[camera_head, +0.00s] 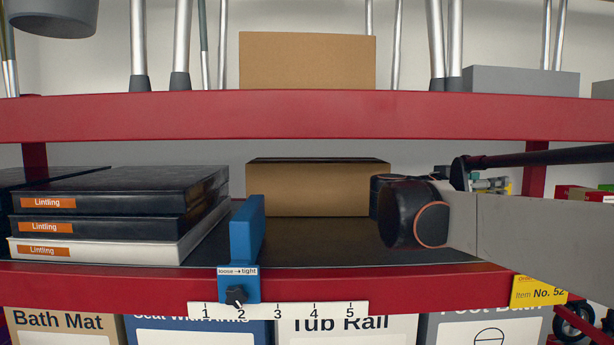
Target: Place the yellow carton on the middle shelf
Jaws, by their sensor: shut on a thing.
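The middle shelf (330,245) is a dark board with a red front edge, between a red upper shelf and a row of labelled boxes below. I see no clearly yellow carton. A tan-brown carton with a dark top (318,190) stands toward the back of the middle shelf, right of a blue upright divider. Part of my arm, a grey link with a dark, orange-ringed joint (410,212), reaches in from the right in front of the shelf. I cannot make out my gripper or anything in it.
The blue divider (247,232) has a knob and a numbered scale. Bare shelf lies right of it. The upper shelf's red edge (300,115) bounds the opening; a brown carton (307,62) stands above.

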